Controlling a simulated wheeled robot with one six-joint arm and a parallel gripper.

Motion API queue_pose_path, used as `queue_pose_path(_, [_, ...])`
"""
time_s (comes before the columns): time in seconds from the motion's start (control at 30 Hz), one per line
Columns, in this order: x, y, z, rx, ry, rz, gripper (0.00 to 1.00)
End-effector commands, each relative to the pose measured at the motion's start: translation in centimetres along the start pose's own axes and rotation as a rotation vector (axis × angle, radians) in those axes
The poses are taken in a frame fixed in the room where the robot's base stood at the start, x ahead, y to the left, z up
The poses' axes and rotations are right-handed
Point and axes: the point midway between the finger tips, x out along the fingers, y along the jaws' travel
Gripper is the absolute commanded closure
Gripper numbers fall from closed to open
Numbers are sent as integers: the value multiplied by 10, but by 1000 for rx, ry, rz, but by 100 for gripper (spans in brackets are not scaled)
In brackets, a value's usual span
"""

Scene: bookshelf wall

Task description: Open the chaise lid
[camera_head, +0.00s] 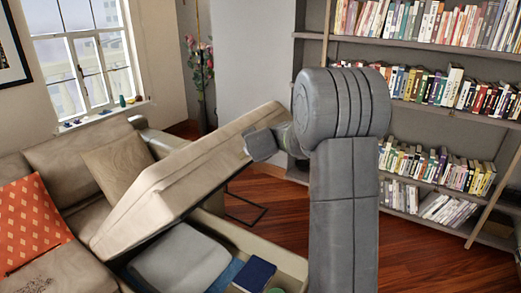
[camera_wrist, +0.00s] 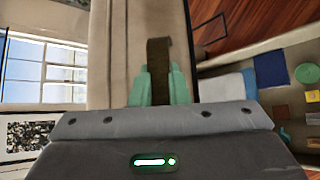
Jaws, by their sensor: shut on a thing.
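The beige chaise lid (camera_head: 185,170) is raised and tilted in the head view, its right end high above the open storage box (camera_head: 272,257). In the wrist view the lid (camera_wrist: 120,50) fills the upper middle. A dark brown strap (camera_wrist: 159,55) lies against the lid's edge. My gripper (camera_wrist: 161,84) is shut on this strap, with a teal finger on each side of it. In the head view my gripper (camera_head: 263,144) is at the lid's raised end, and its fingertips are hard to make out.
The box holds a grey cushion or blanket (camera_head: 180,260), a dark blue item (camera_head: 254,274) and a green round item, partly cut off. An orange pillow (camera_head: 32,222) and a beige pillow (camera_head: 117,167) rest on the sofa. Bookshelves (camera_head: 440,111) stand right; wooden floor (camera_head: 430,248) lies before them.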

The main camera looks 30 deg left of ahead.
Motion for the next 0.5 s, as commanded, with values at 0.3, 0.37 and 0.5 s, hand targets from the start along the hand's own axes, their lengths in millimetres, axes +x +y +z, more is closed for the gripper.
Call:
queue_pose_path(0.3, [-1,1,1,0,0,-3,100])
queue_pose_path(0.37, [-1,1,1,0,0,-3,100])
queue_pose_path(0.5, [-1,1,0,0,0,-3,77])
